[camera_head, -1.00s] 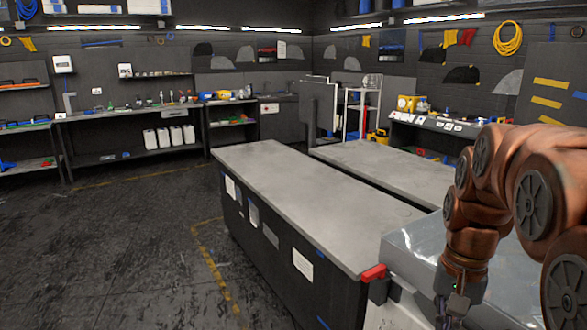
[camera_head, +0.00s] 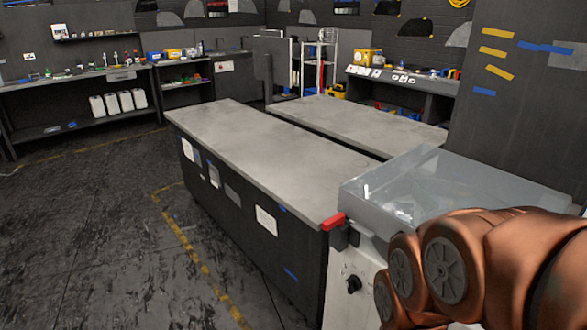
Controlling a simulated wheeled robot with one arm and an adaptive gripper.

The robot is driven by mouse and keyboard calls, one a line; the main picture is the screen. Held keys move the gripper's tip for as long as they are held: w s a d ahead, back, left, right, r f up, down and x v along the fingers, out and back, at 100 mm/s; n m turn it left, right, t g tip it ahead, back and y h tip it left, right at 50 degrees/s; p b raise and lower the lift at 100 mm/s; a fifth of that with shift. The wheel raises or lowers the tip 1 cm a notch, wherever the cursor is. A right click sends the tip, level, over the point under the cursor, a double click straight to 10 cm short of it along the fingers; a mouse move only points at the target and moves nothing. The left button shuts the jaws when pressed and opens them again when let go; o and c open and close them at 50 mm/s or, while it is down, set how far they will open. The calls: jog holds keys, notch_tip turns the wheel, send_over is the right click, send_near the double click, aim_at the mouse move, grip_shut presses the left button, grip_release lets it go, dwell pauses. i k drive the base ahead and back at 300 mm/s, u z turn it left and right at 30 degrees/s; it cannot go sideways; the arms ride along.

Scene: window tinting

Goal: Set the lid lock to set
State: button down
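A machine with a clear lid (camera_head: 400,190) stands at the right end of the near workbench, and the lid looks closed. A red handle or latch (camera_head: 334,221) sits at the lid's front left corner, on a dark block. A black knob (camera_head: 353,284) is on the light front panel (camera_head: 345,262) below it. I cannot tell which of these is the lid lock or what its setting is. My copper arm covers the lower right, in front of part of the machine. My gripper is out of view.
The near grey workbench (camera_head: 250,150) runs left of the machine, with a second bench (camera_head: 360,122) behind it. A tall dark panel (camera_head: 515,125) with tape strips stands at the back right. The floor (camera_head: 100,230) at the left is clear, with yellow line markings.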

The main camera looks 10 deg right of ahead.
aim_at(339, 219)
jog(key=u, duration=0.35)
jog(key=k, duration=0.55)
jog(key=u, duration=1.35)
jog(key=i, duration=1.1)
jog(key=z, duration=0.75)
